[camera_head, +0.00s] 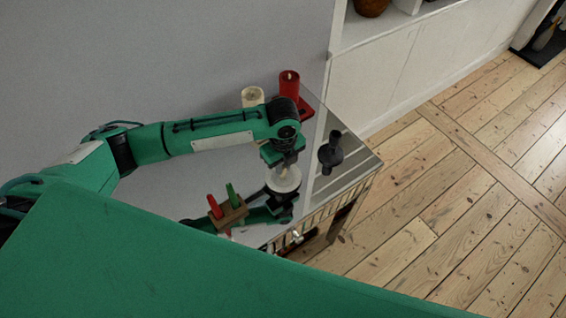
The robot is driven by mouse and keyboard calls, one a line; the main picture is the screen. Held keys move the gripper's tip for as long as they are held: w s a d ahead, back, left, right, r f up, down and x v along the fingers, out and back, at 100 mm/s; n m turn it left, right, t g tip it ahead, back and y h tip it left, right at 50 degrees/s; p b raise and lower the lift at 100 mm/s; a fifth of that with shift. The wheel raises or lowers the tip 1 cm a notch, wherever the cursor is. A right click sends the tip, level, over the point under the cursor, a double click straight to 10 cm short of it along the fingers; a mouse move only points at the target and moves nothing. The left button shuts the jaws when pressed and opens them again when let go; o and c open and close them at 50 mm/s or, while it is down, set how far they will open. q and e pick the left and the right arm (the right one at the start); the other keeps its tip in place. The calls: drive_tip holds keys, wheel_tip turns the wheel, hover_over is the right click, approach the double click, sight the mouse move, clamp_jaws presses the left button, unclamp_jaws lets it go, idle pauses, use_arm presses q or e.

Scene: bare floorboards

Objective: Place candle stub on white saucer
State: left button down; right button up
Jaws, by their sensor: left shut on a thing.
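My left gripper (284,160) points down over the white saucer (291,184) near the right part of the table. It is shut on the candle stub, which is mostly hidden by the fingers; only a pale bit shows below them, close above or touching the saucer, and I cannot tell which. The saucer appears to sit on a dark round base.
A cream candle (251,97) and a red candle (289,83) stand at the back of the glossy table (180,190). A black candlestick (330,152) stands right of the gripper. A wooden block (229,214) with red and green pegs is front left.

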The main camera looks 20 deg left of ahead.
use_arm(q)
drive_tip(key=shift+f, duration=0.2)
use_arm(e)
drive_tip(key=shift+d, duration=0.35)
use_arm(q)
drive_tip(key=c, duration=1.4)
unclamp_jaws()
use_arm(e)
drive_tip(key=shift+d, duration=0.15)
use_arm(q)
drive_tip(key=shift+o, duration=0.2)
wheel_tip(320, 180, up, 12)
drive_tip(key=b, duration=0.2)
drive_tip(key=shift+r, duration=0.15)
use_arm(e)
drive_tip(key=shift+a+f, duration=0.15)
drive_tip(key=shift+f, duration=0.35)
drive_tip(key=shift+a+f, duration=0.15)
drive_tip(key=shift+f, duration=0.35)
drive_tip(key=shift+d, duration=0.2)
